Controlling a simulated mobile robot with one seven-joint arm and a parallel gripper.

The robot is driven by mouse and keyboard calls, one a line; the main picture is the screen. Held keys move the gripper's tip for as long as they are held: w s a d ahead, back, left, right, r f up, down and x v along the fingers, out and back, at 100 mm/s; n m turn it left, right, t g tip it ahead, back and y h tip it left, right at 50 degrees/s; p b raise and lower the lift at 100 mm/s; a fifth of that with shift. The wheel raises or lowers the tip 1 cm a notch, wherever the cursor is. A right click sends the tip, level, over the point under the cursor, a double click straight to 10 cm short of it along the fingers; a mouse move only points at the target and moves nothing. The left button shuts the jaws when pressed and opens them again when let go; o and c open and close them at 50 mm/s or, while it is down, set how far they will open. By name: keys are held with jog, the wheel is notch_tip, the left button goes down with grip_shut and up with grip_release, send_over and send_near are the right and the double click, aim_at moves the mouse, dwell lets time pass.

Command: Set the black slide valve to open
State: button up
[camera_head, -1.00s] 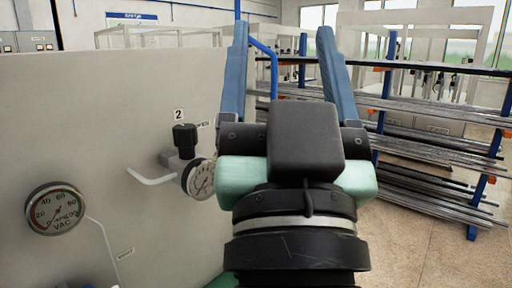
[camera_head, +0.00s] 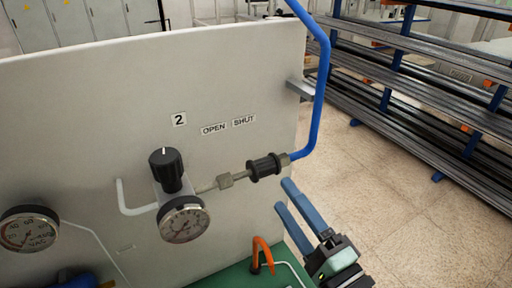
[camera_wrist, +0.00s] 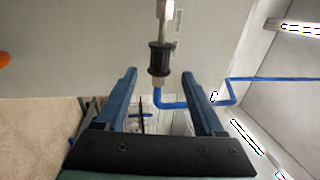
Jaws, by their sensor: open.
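The black slide valve (camera_head: 264,167) is a ribbed black sleeve on a metal line in front of the pale panel. It sits at the line's right end, beside the blue hose, nearer the SHUT label (camera_head: 243,120) than the OPEN label (camera_head: 213,129). My gripper (camera_head: 285,194) has two blue fingers, spread open and empty, just below and right of the sleeve. In the wrist view, the sleeve (camera_wrist: 160,58) is centred just ahead of the gap between the fingertips (camera_wrist: 159,73). No contact shows.
A black knob (camera_head: 167,168) and a gauge (camera_head: 184,222) stand left of the sleeve. The blue hose (camera_head: 321,90) rises at the right. An orange hook-like part (camera_head: 261,254) stands below on a green surface (camera_head: 235,277). A rack of rods (camera_head: 420,90) is behind, with open floor before it.

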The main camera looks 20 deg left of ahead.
aim_at(265, 169)
jog(key=p+x, duration=0.3)
jog(key=x, duration=0.7)
jog(key=shift+r+p, duration=0.1)
jog(key=shift+p, duration=0.3)
jog(key=shift+x, duration=0.85)
grip_shut()
jog(key=shift+f, duration=0.2)
